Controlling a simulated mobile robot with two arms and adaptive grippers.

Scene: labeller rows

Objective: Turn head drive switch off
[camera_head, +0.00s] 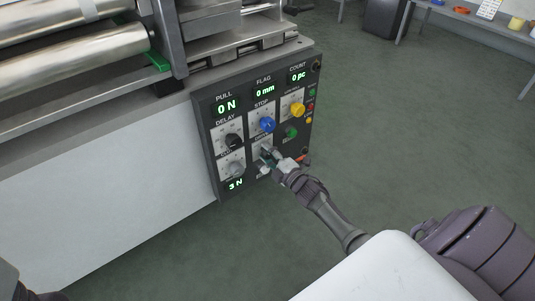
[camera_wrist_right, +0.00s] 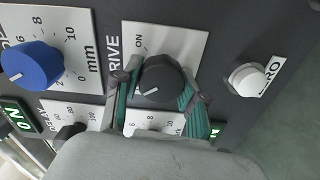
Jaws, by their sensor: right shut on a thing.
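The head drive switch is a black rotary knob (camera_wrist_right: 162,82) on a pale plate marked ON, beside the word DRIVE, in the right wrist view. A pale mark shows on the lower left of its face. My right gripper (camera_wrist_right: 155,92) has its green-sided fingers on either side of the knob and is shut on it. In the head view my right gripper (camera_head: 268,158) is at the lower middle of the dark control panel (camera_head: 205,112) and largely hides the knob.
A blue knob (camera_head: 267,124), a yellow knob (camera_head: 297,109) and a black knob (camera_head: 233,141) sit close around the gripper. A white button (camera_wrist_right: 248,79) stands right of the switch in the wrist view. Steel rollers (camera_head: 75,55) are at upper left.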

